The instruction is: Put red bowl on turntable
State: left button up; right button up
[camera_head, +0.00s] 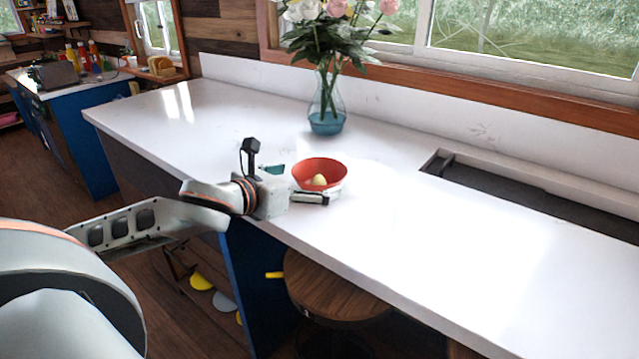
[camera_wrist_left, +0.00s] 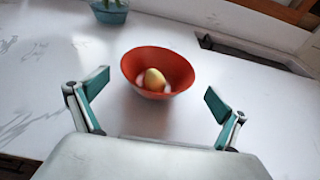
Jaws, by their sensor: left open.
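The red bowl (camera_head: 321,168) stands upright on the white counter, with a yellowish round thing (camera_head: 319,180) inside. In the left wrist view the bowl (camera_wrist_left: 158,70) is ahead of my left gripper (camera_wrist_left: 152,97), between the lines of its two spread fingers and apart from both. The yellowish thing (camera_wrist_left: 155,79) lies in it beside something whitish. My left gripper (camera_head: 300,184) is open and empty, low over the counter's front edge at the bowl's left. Part of the bowl's lower front is hidden by a finger in the head view. I see no turntable. My right gripper is out of view.
A glass vase (camera_head: 327,112) of flowers stands behind the bowl near the back ledge. A dark recess (camera_head: 520,190) is set into the counter at the right. A round wooden stool (camera_head: 330,287) stands below the front edge. The counter (camera_head: 400,260) right of the bowl is clear.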

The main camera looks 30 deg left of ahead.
aim_at(317, 180)
pick_arm(q)
jog(key=x, duration=0.4)
jog(key=shift+w+a+r, duration=0.2)
jog(key=shift+w+r, duration=0.05)
jog(key=shift+r, duration=0.1)
jog(key=shift+w+d+f, duration=0.1)
jog(key=shift+w+f, duration=0.1)
jog(key=shift+w, duration=0.25)
jog(key=c, duration=1.2)
jog(key=shift+c, duration=0.5)
jog(key=shift+r, duration=0.1)
